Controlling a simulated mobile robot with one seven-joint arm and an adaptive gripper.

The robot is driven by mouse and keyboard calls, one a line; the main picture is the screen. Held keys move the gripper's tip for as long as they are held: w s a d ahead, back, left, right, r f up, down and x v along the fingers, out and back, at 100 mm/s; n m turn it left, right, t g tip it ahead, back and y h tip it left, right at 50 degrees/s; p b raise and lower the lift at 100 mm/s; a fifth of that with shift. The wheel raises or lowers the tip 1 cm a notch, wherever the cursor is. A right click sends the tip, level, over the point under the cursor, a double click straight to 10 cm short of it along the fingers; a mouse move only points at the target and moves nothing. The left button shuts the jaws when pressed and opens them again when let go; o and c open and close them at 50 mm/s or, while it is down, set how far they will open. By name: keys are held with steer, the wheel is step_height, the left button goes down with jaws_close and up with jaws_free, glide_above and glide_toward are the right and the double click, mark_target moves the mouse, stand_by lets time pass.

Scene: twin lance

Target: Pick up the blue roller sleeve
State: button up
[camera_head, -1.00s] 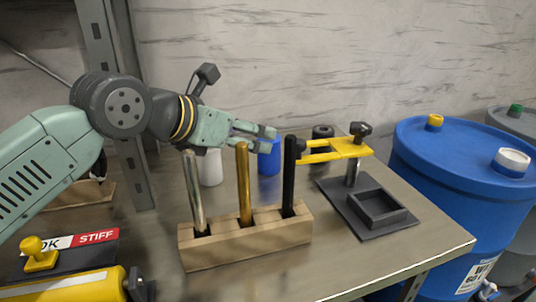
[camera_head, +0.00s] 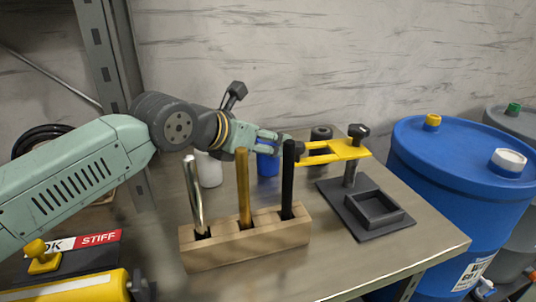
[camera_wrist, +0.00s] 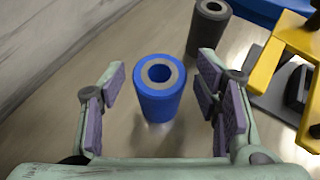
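The blue roller sleeve (camera_wrist: 160,103) stands upright on the metal table, a blue cylinder with a grey top ring and a dark central hole. In the head view the sleeve (camera_head: 267,165) shows behind the wooden block's rods, partly hidden by my gripper. My gripper (camera_wrist: 162,88) is open in the wrist view, with its purple-padded fingers on either side of the sleeve and visible gaps to both. In the head view my gripper (camera_head: 283,143) is at the sleeve's top. Whether the fingers are level with the sleeve is hard to tell.
A dark grey sleeve (camera_wrist: 209,28) stands beyond the blue one. A yellow fork on a stand (camera_head: 345,149) is close at the right. A white sleeve (camera_head: 209,170) stands left. A wooden block (camera_head: 247,240) holds silver, gold and black rods in front.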

steer(key=c, duration=1.1)
steer(key=shift+o, duration=0.2)
steer(key=shift+r, duration=0.15)
